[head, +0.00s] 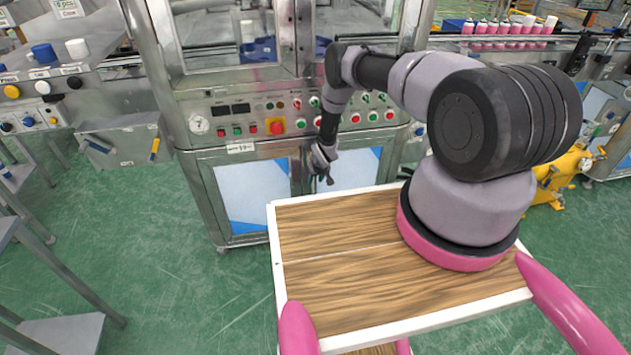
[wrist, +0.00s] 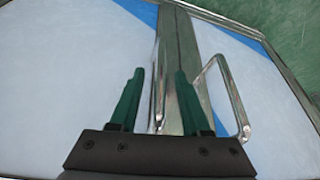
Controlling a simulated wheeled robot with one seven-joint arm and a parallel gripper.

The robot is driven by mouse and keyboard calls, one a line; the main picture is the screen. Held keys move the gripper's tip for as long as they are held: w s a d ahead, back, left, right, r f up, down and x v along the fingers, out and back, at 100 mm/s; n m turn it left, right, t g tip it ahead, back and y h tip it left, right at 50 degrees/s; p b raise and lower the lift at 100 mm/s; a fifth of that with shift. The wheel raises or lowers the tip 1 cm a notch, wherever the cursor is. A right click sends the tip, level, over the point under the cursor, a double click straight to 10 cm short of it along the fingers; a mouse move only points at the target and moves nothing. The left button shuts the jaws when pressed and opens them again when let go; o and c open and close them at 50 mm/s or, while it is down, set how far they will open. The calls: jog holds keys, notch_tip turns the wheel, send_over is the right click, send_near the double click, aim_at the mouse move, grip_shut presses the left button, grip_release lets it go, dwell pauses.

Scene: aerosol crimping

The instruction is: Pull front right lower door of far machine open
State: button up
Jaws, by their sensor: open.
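The far machine (head: 240,90) is a steel cabinet with a control panel and two lower doors. The front right lower door (head: 358,168) has a pale panel with a blue corner and looks closed. The left lower door (head: 250,192) also looks closed. My gripper (head: 325,177) is at the doors near their middle seam, partly covering that area. In the wrist view my gripper (wrist: 159,72) is open, its green fingers pointing at the steel centre strip. One thin metal handle (wrist: 158,85) shows between the fingers; a second bar handle (wrist: 228,92) is right of them. Contact cannot be told.
The control panel's red emergency button (head: 276,127) and knobs are above the doors. My wooden-topped base (head: 340,285) is close in front of the doors. Green floor (head: 200,285) is free to the left. A yellow machine (head: 565,172) stands on the right.

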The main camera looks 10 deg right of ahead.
grip_shut()
dwell(1.5)
